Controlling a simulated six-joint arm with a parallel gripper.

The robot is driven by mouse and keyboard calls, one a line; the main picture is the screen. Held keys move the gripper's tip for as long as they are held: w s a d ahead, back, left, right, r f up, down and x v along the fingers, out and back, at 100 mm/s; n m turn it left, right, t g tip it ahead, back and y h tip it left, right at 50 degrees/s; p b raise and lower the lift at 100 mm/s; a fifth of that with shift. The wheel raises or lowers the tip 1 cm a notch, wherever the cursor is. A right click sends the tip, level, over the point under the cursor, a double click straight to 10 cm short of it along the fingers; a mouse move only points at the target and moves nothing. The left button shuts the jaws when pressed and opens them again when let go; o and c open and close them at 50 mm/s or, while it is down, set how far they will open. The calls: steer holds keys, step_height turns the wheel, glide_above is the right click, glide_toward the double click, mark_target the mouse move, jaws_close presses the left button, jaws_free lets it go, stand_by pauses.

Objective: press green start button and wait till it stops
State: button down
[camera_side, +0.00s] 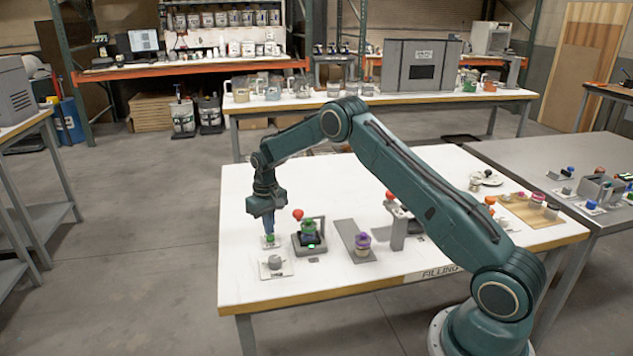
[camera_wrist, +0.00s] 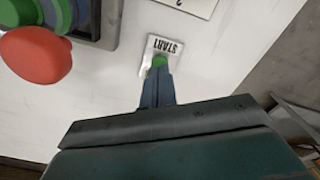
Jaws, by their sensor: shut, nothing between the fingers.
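The green start button (camera_wrist: 159,61) sits on a small pale plate marked START (camera_wrist: 170,46) on the white table. In the side view the green button (camera_side: 270,239) is at the table's left part, right under my gripper (camera_side: 271,231). My gripper points down with its fingers shut and empty; it also shows in the wrist view (camera_wrist: 158,72). The fingertips are at the button and cover part of it. I cannot tell whether they touch it or whether it is pressed down.
Beside the button stands a dark machine (camera_side: 309,243) with a green container (camera_side: 308,227), a red knob (camera_side: 298,214) and a lit green light. A plate with a grey knob (camera_side: 275,262) lies in front. A purple-topped container (camera_side: 363,241) stands to the right.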

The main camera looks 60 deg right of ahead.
mark_target(270, 237)
steer(key=shift+r, duration=2)
steer(key=shift+r, duration=0.1)
steer(key=shift+a+r, duration=0.1)
steer(key=shift+r, duration=0.1)
steer(key=s+a+r+t, duration=0.1)
steer(key=s+a+r, duration=0.2)
steer(key=s+r, duration=0.35)
steer(key=s+a+r+n+t, duration=0.1)
steer(key=s+a+r, duration=0.25)
steer(key=r, duration=0.55)
steer(key=s+a+r+t, duration=0.1)
steer(key=s+a+r, duration=0.2)
steer(key=s+r, duration=0.3)
steer(key=s+a+r+n+t, duration=0.1)
steer(key=s+a, duration=0.1)
steer(key=s, duration=1)
steer(key=s+a+r+n+t, duration=0.1)
steer(key=s+a, duration=0.2)
steer(key=s, duration=0.8)
steer(key=shift+s+a+t, duration=0.25)
steer(key=shift+s+t, duration=0.05)
steer(key=shift+s, duration=0.1)
steer(key=shift+w+r, duration=0.1)
steer(key=shift+w, duration=0.05)
